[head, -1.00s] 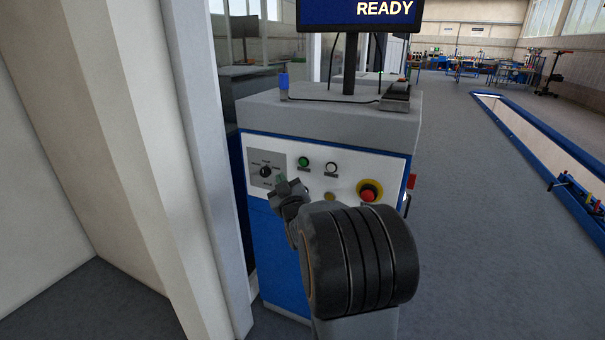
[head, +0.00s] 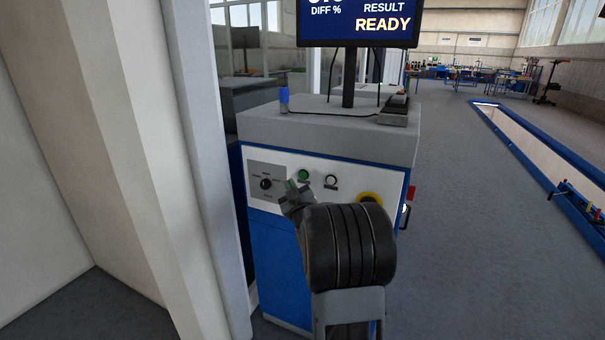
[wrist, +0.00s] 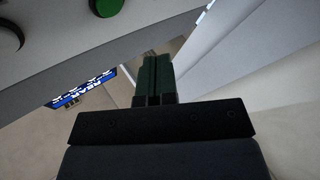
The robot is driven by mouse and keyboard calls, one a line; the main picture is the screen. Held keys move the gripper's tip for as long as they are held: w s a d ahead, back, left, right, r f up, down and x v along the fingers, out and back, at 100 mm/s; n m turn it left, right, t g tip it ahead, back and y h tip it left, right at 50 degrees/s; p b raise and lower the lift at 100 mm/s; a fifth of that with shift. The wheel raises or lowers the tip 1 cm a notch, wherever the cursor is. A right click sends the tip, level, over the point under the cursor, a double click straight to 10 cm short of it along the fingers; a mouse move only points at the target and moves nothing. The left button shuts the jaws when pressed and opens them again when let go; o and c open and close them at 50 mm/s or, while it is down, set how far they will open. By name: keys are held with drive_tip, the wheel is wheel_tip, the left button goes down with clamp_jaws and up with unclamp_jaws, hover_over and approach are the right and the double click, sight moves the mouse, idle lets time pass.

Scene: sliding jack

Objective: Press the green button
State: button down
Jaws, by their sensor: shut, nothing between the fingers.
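The green button (head: 303,174) is on the white front panel (head: 338,172) of a blue and grey console, right of a black rotary knob (head: 265,184). It also shows at the top edge of the wrist view (wrist: 107,6), partly cut off. My gripper (head: 291,186) is shut and empty, its tips just below and left of the green button in the head view. In the wrist view my fingers (wrist: 155,80) are together, and the button lies up and left of them. I cannot tell the exact gap between the fingertips and the panel.
A white button (head: 331,180) sits right of the green one. A yellow-ringed control (head: 370,198) is partly hidden behind my arm. The screen (head: 358,22) above reads READY. A pale wall post (head: 195,130) stands close on the left; open floor lies right.

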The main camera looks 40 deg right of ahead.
sight(303, 175)
drive_tip(key=shift+w+d+b, duration=0.1)
drive_tip(key=shift+w+d, duration=0.25)
drive_tip(key=shift+d, duration=0.3)
drive_tip(key=shift+w+d+b, duration=0.1)
drive_tip(key=shift+w+d, duration=0.25)
drive_tip(key=shift+d, duration=0.3)
drive_tip(key=shift+w+d+b, duration=0.1)
drive_tip(key=shift+w+d, duration=0.25)
drive_tip(key=shift+d, duration=0.3)
idle(0.6)
